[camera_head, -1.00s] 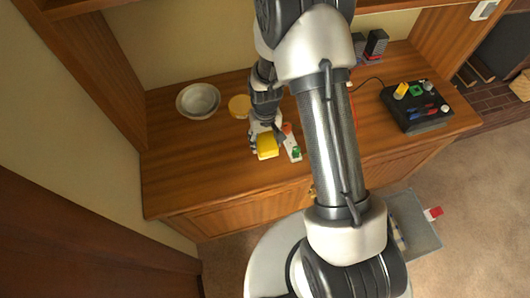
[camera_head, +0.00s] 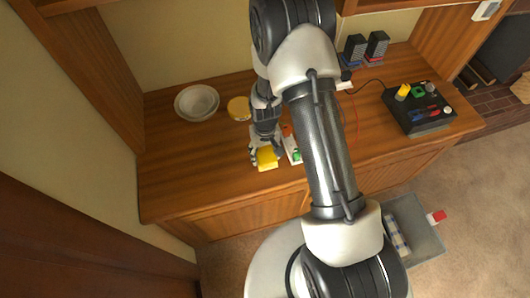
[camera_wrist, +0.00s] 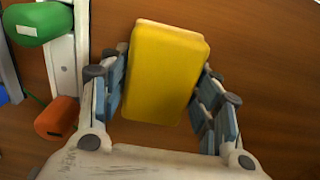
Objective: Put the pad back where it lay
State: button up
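The yellow pad (camera_head: 267,159) is a block with rounded edges near the front edge of the wooden counter. My gripper (camera_head: 266,148) is around it, and it also shows between the fingers in the wrist view (camera_wrist: 163,72). In that view the left finger lies along its left side and the right finger meets its right side. The pad sits slightly tilted between them. I cannot tell whether its underside touches the counter.
A white bowl (camera_head: 197,102) and a round yellow item (camera_head: 239,108) stand behind. A black box (camera_head: 418,108) with coloured parts is at the right. The counter's left front is clear.

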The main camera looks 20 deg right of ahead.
jog(key=o, duration=0.4)
notch_tip(320, 180, up, 13)
jog(key=p, duration=0.4)
notch_tip(320, 180, up, 8)
send_over(265, 152)
jog(key=s+r+t, duration=0.2)
jog(key=s+r, duration=0.4)
jog(key=r, duration=0.6)
jog(key=s+r+t, duration=0.1)
jog(key=s+r, duration=0.4)
jog(key=s, duration=0.2)
jog(key=s+r+t, duration=0.1)
jog(key=s+r, duration=0.3)
jog(key=s, duration=0.4)
jog(key=shift+s+r+t, duration=0.25)
jog(key=shift+r+t, duration=0.05)
jog(key=shift+r, duration=0.1)
